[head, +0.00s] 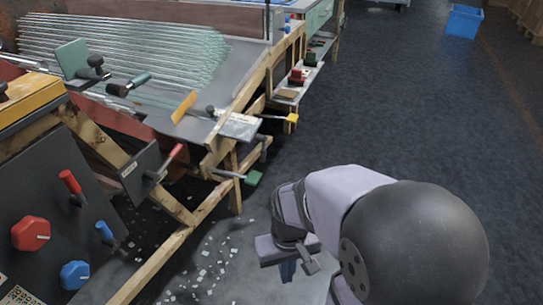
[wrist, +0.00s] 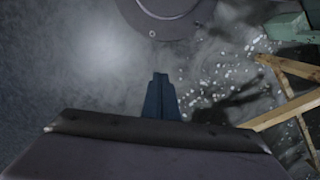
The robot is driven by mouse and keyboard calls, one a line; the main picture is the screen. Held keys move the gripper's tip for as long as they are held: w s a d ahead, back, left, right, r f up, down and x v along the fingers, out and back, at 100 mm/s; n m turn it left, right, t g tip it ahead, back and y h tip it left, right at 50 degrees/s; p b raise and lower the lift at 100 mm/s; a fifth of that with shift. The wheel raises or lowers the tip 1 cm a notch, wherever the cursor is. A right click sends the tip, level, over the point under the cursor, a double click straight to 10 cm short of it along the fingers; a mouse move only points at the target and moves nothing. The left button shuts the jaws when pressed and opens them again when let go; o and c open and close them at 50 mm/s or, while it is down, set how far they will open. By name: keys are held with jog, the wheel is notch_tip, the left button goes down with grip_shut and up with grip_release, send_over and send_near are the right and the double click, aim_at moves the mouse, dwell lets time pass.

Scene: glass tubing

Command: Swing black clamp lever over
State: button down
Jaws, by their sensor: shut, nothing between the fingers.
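Several levers and knobs sit on the bench frame at the left of the head view. A black-knobbed lever (head: 95,63) stands at a green plate (head: 71,58). I cannot tell which of these is the clamp lever. My gripper (head: 288,271) is low at the lower middle, right of the bench and apart from all levers. Its blue fingers (wrist: 161,80) are together and empty in the wrist view, which shows no lever.
Glass tubes (head: 140,50) lie on the bench. A dark panel (head: 60,215) carries red and blue knobs. Yellow (head: 292,118) and green (head: 252,178) handles stick out from the wooden frame. White shards (wrist: 205,95) litter the floor. The floor at right is open up to a blue bin (head: 462,20).

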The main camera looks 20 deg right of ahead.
jog(key=s+d+f+m+g+y+b, duration=0.3)
jog(key=d+f+m, duration=0.4)
jog(key=f, duration=0.6)
jog(key=w+d+f+m+t+y+b, duration=0.1)
jog(key=w+d+f+m+t+y, duration=0.2)
jog(key=w, duration=0.4)
jog(key=w+d+f+m+t+y+b, duration=0.1)
jog(key=w+d+f+m+t+y, duration=0.1)
jog(key=w+f+m, duration=0.3)
jog(key=w+d+r+t, duration=0.3)
jog(key=w+r+t, duration=0.15)
jog(key=w, duration=0.45)
jog(key=w+d+r+t, duration=0.3)
jog(key=w+r, duration=0.2)
jog(key=w, duration=0.3)
jog(key=w+d+r+n+t+y, duration=0.1)
jog(key=w+r+t, duration=0.4)
jog(key=r, duration=0.8)
jog(key=w+n+y, duration=0.1)
jog(key=n, duration=0.1)
jog(key=shift+d+r+n+y, duration=0.3)
jog(key=shift+d+r+y, duration=0.05)
jog(key=shift+y, duration=0.05)
